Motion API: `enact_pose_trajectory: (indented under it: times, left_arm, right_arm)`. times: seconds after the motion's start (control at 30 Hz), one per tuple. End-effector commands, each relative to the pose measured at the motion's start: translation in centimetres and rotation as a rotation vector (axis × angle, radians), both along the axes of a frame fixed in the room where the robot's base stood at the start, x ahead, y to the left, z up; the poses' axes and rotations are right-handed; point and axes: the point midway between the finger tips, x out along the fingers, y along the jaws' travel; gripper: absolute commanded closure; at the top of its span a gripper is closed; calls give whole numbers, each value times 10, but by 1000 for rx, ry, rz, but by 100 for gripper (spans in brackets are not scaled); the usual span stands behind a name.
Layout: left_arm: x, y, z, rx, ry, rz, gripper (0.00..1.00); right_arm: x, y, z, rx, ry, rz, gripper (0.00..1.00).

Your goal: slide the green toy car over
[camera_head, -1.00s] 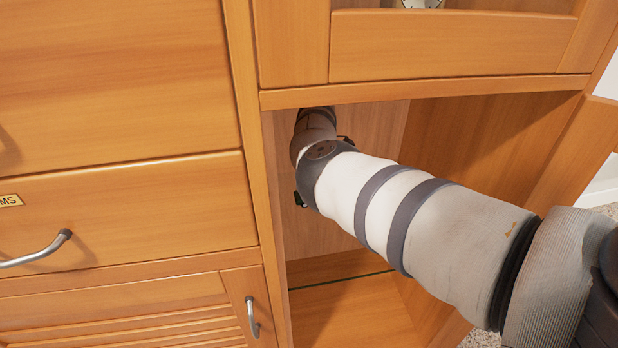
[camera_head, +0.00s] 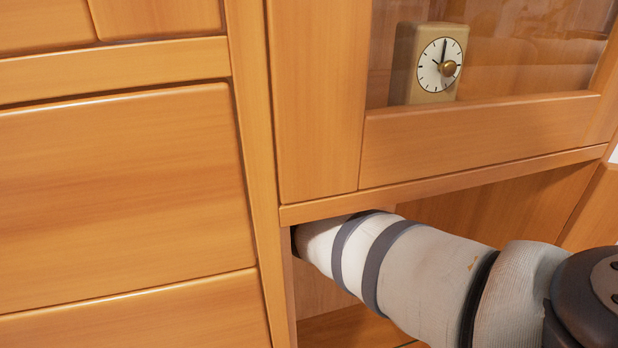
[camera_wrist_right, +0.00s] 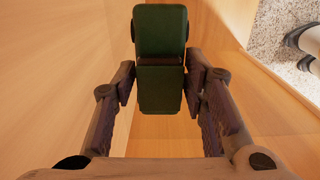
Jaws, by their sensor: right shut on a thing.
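The green toy car (camera_wrist_right: 162,88) shows in the right wrist view as a dark green block shape with a dark gap across its middle. My right gripper (camera_wrist_right: 160,85) is shut on it, with one finger on each side. In the head view my right arm reaches into the open compartment (camera_head: 320,285) under the glass-doored cabinet. The right gripper and the car are hidden there behind the cabinet frame. My left gripper is in neither view.
Wooden walls of the compartment (camera_wrist_right: 60,70) stand close on both sides of the gripper. A clock (camera_head: 438,65) stands behind the glass door above. Drawer fronts (camera_head: 130,190) lie to the left. Speckled floor (camera_wrist_right: 285,60) shows at the right of the wrist view.

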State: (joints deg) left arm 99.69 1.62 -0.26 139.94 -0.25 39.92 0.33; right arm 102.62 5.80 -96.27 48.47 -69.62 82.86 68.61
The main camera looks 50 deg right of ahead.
Motion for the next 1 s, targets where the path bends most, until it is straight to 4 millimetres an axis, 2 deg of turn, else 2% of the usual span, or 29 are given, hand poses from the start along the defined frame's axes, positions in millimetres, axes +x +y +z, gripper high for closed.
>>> enact_pose_trajectory:
  times: [0.27,0.3,0.37,0.4,0.73,1.0]
  left_arm:
    - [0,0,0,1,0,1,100]
    - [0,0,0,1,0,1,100]
    - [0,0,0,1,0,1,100]
    - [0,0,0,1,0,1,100]
    - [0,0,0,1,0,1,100]
    - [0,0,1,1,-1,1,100]
  right_arm:
    - [4,4,3,1,-7,8,92]
    - [4,4,3,1,-7,8,54]
    - [4,4,3,1,-7,8,40]
    - [4,4,3,1,-7,8,37]
    - [5,3,8,-2,-12,7,37]
    - [0,-1,52,0,-16,3,37]
